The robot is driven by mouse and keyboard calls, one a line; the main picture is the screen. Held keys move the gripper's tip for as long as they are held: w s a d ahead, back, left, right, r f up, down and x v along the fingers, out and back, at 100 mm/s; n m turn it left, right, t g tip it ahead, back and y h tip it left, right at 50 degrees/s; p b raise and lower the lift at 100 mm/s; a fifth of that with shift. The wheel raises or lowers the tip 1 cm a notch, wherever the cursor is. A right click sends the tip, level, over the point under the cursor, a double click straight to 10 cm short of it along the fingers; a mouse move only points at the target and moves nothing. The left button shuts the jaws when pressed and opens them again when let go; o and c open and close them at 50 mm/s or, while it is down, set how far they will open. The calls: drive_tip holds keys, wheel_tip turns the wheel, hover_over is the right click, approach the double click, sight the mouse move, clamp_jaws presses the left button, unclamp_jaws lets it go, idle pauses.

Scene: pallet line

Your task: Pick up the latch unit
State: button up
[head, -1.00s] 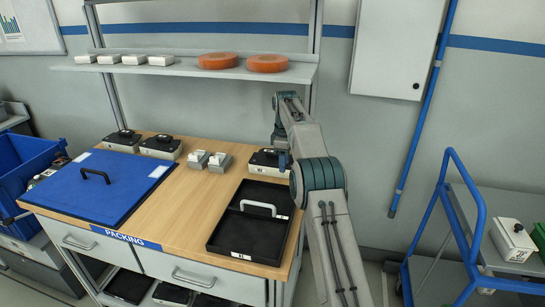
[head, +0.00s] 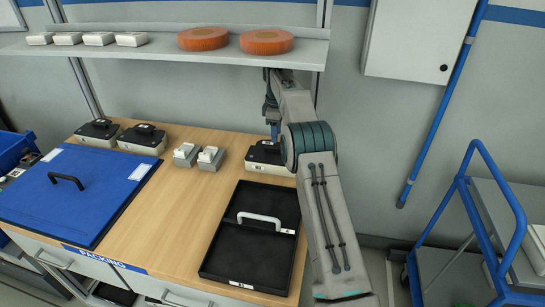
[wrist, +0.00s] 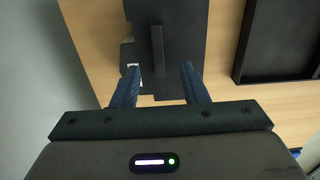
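A box unit with a black top and light lower body (head: 265,158) stands at the back right of the wooden bench, partly hidden by my arm. No readable label shows which unit is the latch unit. My gripper (wrist: 158,87) is open above the box at the back right. In the wrist view, a dark top with a raised ridge (wrist: 157,50) lies beyond and between the fingertips; I see no contact. Two similar black-topped units (head: 142,139) (head: 98,133) stand at the back left. Two small grey units with white tops (head: 210,158) (head: 186,155) stand between.
A black tray with a light handle (head: 222,262) lies at the front right of the bench. A blue lid with a black handle (head: 100,205) covers the left. A shelf (head: 160,50) with orange discs and white boxes overhangs the back. A blue-railed cart (head: 515,215) stands right.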

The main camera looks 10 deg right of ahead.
sight(276, 147)
drive_tip(key=shift+w+f+p, duration=0.1)
drive_tip(key=shift+f+p, duration=0.2)
drive_tip(key=shift+f, duration=2.4)
clamp_jaws()
